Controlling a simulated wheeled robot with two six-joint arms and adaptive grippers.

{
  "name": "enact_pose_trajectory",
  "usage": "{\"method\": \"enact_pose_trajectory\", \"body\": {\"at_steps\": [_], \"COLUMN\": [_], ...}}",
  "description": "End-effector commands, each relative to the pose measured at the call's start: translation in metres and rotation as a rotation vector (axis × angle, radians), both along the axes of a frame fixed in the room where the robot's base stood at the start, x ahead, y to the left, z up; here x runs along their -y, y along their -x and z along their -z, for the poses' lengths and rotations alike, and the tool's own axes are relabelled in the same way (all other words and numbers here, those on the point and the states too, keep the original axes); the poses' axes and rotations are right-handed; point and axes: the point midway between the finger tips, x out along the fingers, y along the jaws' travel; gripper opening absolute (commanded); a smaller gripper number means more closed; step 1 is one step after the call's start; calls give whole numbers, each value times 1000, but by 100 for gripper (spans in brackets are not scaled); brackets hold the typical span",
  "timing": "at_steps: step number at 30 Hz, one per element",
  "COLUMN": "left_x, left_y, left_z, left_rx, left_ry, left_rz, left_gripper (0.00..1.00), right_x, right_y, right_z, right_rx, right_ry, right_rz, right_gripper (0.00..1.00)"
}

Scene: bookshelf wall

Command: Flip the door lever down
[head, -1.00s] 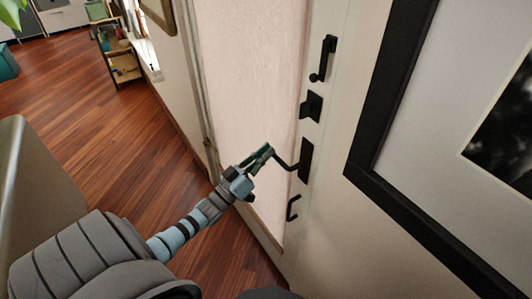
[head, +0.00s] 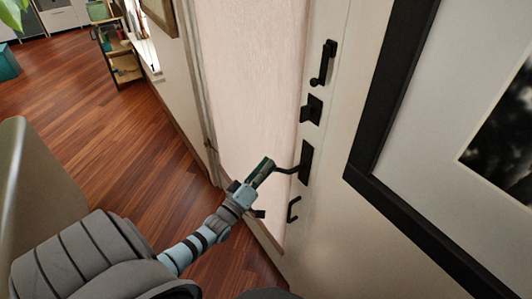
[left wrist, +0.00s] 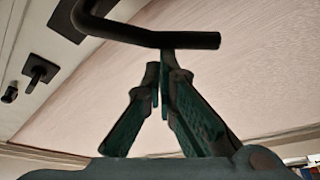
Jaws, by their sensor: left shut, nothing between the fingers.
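The black door lever (head: 287,170) sticks out to the left from a dark backplate (head: 306,161) on the pale door. In the left wrist view, the lever (left wrist: 150,38) crosses the top as a bent dark bar, its free end towards the right. My left gripper (head: 267,164) is shut and empty at the lever's free end. In the left wrist view, the fingertips of the left gripper (left wrist: 163,72) are close together just below the bar. One finger reaches up to it; I cannot tell for certain whether they touch. My right gripper is not in view.
A deadbolt (head: 311,108), an upper black handle (head: 324,63) and a lower hook (head: 293,209) are on the same door edge. A black picture frame (head: 388,88) hangs on the right wall. Open wooden floor (head: 110,150) lies to the left.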

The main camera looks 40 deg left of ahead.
Motion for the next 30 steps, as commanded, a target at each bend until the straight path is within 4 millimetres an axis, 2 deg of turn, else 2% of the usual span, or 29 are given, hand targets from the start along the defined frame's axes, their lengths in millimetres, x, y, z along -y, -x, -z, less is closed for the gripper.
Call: {"method": "enact_pose_trajectory", "body": {"at_steps": [17,20,26,27,30], "left_x": [0,-5,-29,-27,-27], "left_y": [0,-1,-5,8,32], "left_z": [0,-5,-30,-22,-14], "left_rx": [-4,-4,-5,-10,-9], "left_ry": [15,13,13,15,15], "left_rz": [0,1,4,5,4], "left_gripper": [0,0,0,0,0], "right_x": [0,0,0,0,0], "right_y": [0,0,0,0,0], "right_z": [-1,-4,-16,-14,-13], "right_rx": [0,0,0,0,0], "right_ry": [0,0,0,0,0], "right_rz": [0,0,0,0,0], "right_gripper": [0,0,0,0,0]}}
